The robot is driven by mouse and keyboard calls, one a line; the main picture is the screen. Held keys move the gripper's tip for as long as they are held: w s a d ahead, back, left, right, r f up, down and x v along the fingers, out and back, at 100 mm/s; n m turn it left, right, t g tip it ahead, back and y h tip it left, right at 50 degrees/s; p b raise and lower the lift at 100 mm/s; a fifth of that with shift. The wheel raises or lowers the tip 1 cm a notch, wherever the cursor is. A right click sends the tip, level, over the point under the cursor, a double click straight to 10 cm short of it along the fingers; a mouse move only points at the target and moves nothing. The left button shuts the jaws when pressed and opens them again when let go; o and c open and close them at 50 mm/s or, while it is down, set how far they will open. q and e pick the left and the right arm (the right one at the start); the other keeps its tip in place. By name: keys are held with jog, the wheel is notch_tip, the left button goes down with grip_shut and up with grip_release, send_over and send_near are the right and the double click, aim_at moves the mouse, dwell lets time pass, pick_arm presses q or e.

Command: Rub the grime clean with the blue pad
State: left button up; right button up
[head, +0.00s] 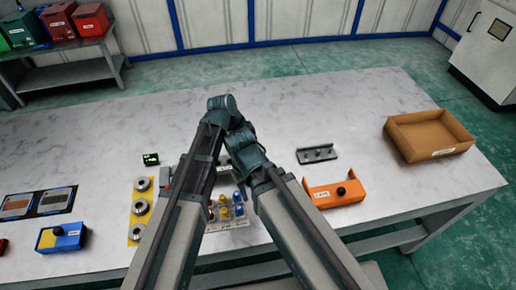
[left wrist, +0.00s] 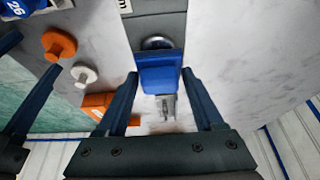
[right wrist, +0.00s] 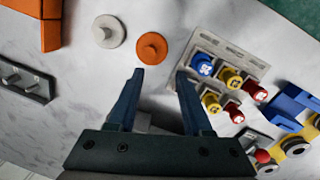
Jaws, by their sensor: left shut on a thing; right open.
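A blue block (left wrist: 160,73), which looks like the blue pad, sits between the fingers of my left gripper (left wrist: 163,98) in the left wrist view. The gripper is shut on it. A round metal part (left wrist: 157,43) shows at one end of the block and a small grey piece (left wrist: 167,106) at the other. My right gripper (right wrist: 158,80) is open and empty above the tabletop in the right wrist view, beside the coloured knobs. My arms hide both grippers in the head view. I cannot make out the grime in any view.
A tray of coloured knobs (right wrist: 218,96) lies right of my right gripper, with an orange knob (right wrist: 152,46) and a white knob (right wrist: 108,31) nearby. An orange holder (head: 334,193), a grey rack (head: 317,155) and a cardboard box (head: 430,135) stand right. The table's back is clear.

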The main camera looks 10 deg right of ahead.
pick_arm(q)
jog(key=shift+s+a+f, duration=0.1)
jog(key=shift+a, duration=0.65)
pick_arm(e)
jog(key=shift+f, duration=0.1)
pick_arm(q)
jog(key=shift+a, duration=0.1)
jog(key=shift+a, duration=1.55)
notch_tip(320, 180, up, 6)
jog(key=p, duration=0.6)
pick_arm(e)
notch_tip(320, 180, up, 6)
pick_arm(q)
jog(key=shift+d, duration=0.1)
notch_tip(320, 180, up, 3)
jog(key=p, duration=0.3)
pick_arm(e)
notch_tip(320, 180, up, 3)
jog(key=shift+r, duration=0.1)
